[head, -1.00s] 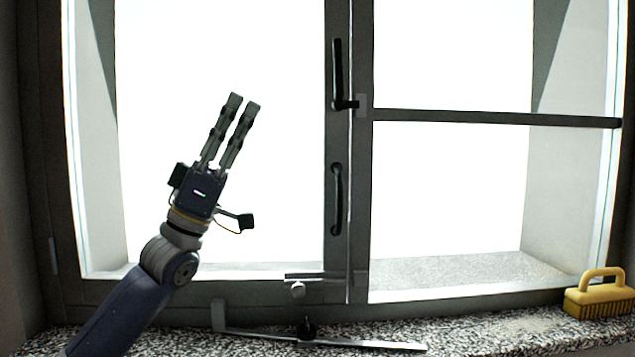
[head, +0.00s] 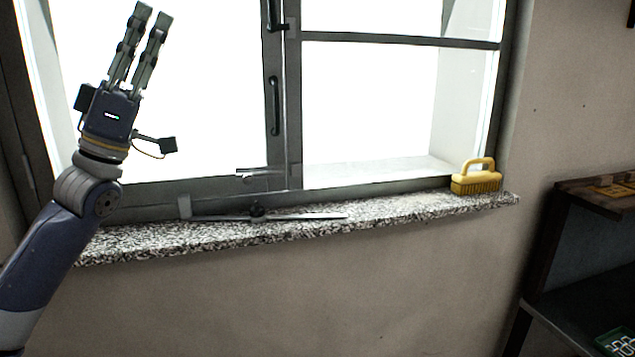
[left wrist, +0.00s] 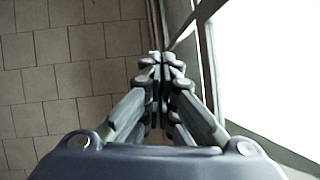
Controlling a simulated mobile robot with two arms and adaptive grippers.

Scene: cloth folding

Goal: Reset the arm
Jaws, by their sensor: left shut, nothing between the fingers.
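My left gripper (head: 153,12) is raised in front of the left window pane in the head view, fingers pointing up. Its fingers are shut and empty; in the left wrist view the fingertips (left wrist: 162,60) meet over a tiled floor beside the window. My left arm comes in from the lower left. My right gripper is not in view.
A window with a dark frame (head: 283,110) and black handles stands ahead. A dark shelf (head: 560,240) stands at the right. The wall below the sill is bare.

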